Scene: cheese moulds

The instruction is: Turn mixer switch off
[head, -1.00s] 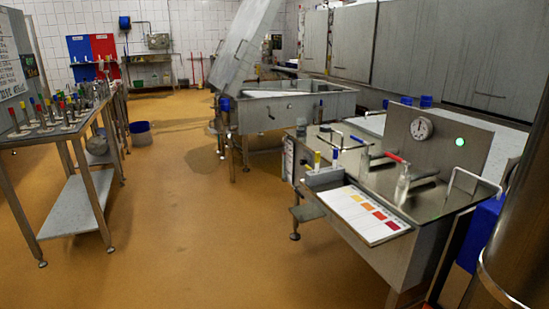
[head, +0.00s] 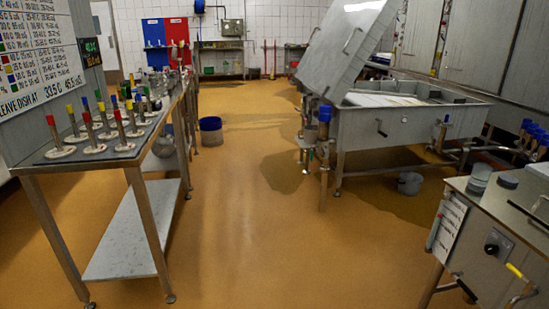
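A steel unit (head: 480,225) stands at the right edge, cut off by the frame. Its front carries a black rotary knob (head: 492,248) on a pale plate, which may be the mixer switch. The knob is too small for me to read its position. Neither of my grippers is in view.
A steel table (head: 110,160) with several coloured-top pegs stands at left. A blue bucket (head: 211,131) and a grey bucket (head: 410,183) are on the floor. The orange floor (head: 250,230) between table and vat is clear. A yellow-handled valve (head: 516,272) sticks out at lower right.

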